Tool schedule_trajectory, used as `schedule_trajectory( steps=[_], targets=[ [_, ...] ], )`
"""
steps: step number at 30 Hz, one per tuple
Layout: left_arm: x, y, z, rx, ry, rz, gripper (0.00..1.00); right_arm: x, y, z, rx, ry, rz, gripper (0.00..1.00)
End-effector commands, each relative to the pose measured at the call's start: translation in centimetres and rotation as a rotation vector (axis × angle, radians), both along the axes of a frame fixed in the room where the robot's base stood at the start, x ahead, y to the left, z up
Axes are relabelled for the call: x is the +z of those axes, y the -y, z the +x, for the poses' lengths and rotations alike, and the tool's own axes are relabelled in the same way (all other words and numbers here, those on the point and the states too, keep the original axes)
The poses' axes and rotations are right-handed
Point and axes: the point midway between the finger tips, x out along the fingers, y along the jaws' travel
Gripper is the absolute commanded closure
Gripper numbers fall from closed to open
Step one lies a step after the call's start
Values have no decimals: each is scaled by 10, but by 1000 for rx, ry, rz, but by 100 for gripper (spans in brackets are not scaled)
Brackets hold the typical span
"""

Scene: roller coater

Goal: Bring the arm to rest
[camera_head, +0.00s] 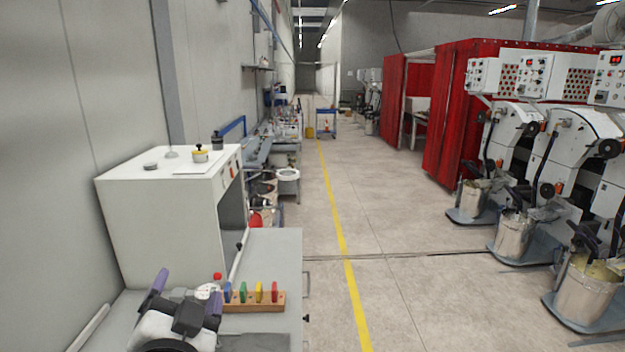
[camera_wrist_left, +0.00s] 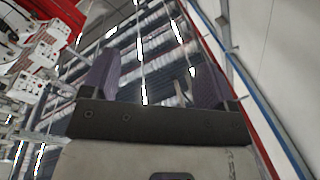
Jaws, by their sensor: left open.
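My left gripper (camera_head: 184,288) is at the lower left of the head view, above the grey bench, with its two purple-padded fingers spread and nothing seen between them. In the left wrist view its fingers (camera_wrist_left: 150,78) stand apart, with the ceiling and its lamps behind them, so the gripper points upward. My right gripper is not in view.
A white cabinet (camera_head: 150,215) stands on the bench (camera_head: 275,255) behind my left gripper. A wooden block (camera_head: 262,307) with several coloured pieces lies just right of it, near a red-topped item (camera_head: 217,277). Roller machines (camera_head: 560,150) line the right; the floor between is clear.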

Motion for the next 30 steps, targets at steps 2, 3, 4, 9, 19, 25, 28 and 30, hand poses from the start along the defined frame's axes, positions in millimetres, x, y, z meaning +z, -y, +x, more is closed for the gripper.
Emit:
schedule_trajectory(
  steps=[2, 3, 4, 9, 19, 25, 28, 30],
  targets=[
    [-19, -4, -18, -30, -203, -118, 20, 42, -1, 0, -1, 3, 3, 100],
    [-32, -5, -27, -46, -282, -162, 20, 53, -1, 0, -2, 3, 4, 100],
    [-41, -5, -35, -58, -336, -191, 20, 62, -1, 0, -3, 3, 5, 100],
    [-73, -7, -79, -116, -535, -335, 20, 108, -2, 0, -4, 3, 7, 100],
    [-127, -31, -182, 13, -871, -514, 20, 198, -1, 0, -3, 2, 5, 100],
    [-154, -33, -257, 94, -1088, -559, 20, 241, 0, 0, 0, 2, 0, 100],
    [-161, -30, -289, 117, -1171, -569, 20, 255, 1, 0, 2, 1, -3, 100],
    [-164, -30, -307, 130, -1215, -571, 20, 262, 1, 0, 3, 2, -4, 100]
  ],
)
